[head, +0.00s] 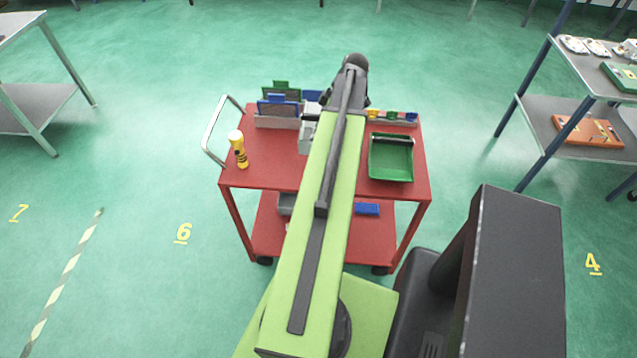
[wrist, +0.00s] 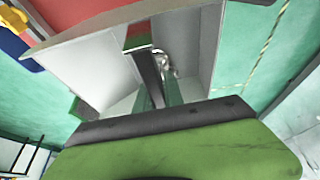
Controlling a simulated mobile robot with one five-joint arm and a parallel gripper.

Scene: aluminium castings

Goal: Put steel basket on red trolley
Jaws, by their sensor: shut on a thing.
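The steel basket (wrist: 90,65) fills much of the wrist view, with pale grey walls and a shiny metal item inside. My gripper (wrist: 150,70) is shut on the basket; the exact grip is hard to make out. In the head view a grey box-like part (head: 306,136), probably the basket, shows left of my arm; the rest is hidden behind it. The red trolley (head: 272,176) stands ahead, under my outstretched arm; its red surface also shows in the wrist view (wrist: 75,12). I cannot tell whether the basket touches the trolley top.
On the trolley top are a yellow torch (head: 238,148), a rack with green and blue panels (head: 277,108), a green tray (head: 390,160) and a row of small coloured items (head: 392,116). A blue box (head: 367,209) lies on the lower shelf. A shelf unit (head: 590,80) stands right.

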